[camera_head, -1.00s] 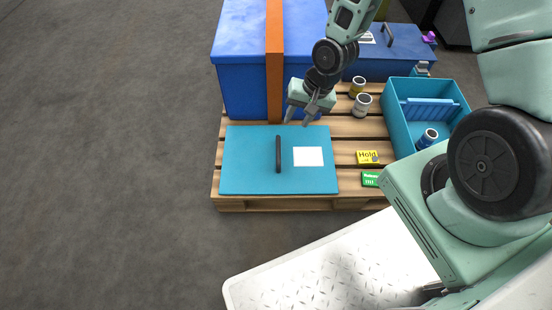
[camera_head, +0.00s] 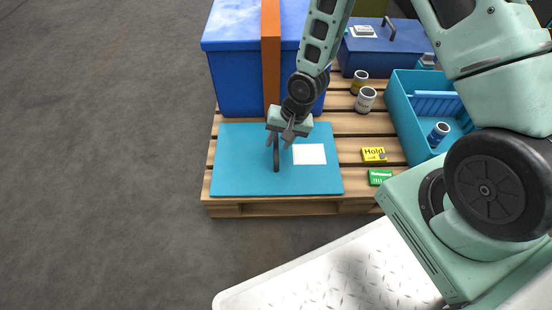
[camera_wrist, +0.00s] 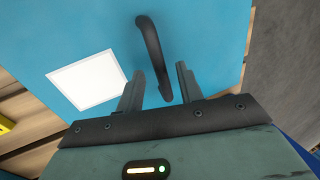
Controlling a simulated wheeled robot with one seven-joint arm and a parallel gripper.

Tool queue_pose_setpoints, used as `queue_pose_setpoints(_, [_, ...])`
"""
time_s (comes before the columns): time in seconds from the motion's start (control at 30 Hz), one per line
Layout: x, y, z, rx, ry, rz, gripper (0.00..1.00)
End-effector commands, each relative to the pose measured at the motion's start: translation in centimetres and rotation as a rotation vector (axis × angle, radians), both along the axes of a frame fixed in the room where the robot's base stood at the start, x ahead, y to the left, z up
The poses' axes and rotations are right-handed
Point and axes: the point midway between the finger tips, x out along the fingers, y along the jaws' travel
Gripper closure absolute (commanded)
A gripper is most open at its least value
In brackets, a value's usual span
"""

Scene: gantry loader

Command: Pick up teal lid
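The teal lid (camera_head: 236,165) lies flat on the front left of the wooden pallet. It has a black bar handle (camera_head: 276,156) and a white label (camera_head: 309,154). In the wrist view the lid (camera_wrist: 205,25) fills most of the picture, with its black handle (camera_wrist: 153,45) and white label (camera_wrist: 88,80). My gripper (camera_head: 280,145) is open above the lid, at the far end of the handle. In the wrist view its two fingers (camera_wrist: 158,82) are apart and the near end of the handle shows between them. I cannot tell whether they touch it.
A large blue box (camera_head: 235,85) with an orange strap (camera_head: 271,60) stands behind the lid. To the right are a yellow "Hold" box (camera_head: 374,154), a green box (camera_head: 380,177), cans (camera_head: 365,100) and a teal bin (camera_head: 404,115). Floor at left is clear.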

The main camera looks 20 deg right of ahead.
Motion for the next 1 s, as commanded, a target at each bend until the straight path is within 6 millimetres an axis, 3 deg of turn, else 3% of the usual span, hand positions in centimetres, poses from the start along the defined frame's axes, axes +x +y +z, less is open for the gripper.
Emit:
queue_pose_setpoints(0.03, [0.1,0.2,-1.2,-0.001,-0.001,0.001,0.63])
queue_pose_setpoints(0.2, [0.4,0.7,-2.8,0.0,0.0,0.001,0.63])
queue_pose_setpoints(0.53, [0.5,0.9,-2.9,0.0,0.0,0.0,0.63])
queue_pose_setpoints(0.67, [0.5,0.9,-2.9,0.0,0.0,-0.001,0.97])
queue_pose_setpoints(0.7, [0.4,0.9,-2.9,0.0,0.0,-0.001,1.0])
queue_pose_setpoints(1.0, [0.5,0.9,-2.7,0.001,-0.001,-0.001,1.0])
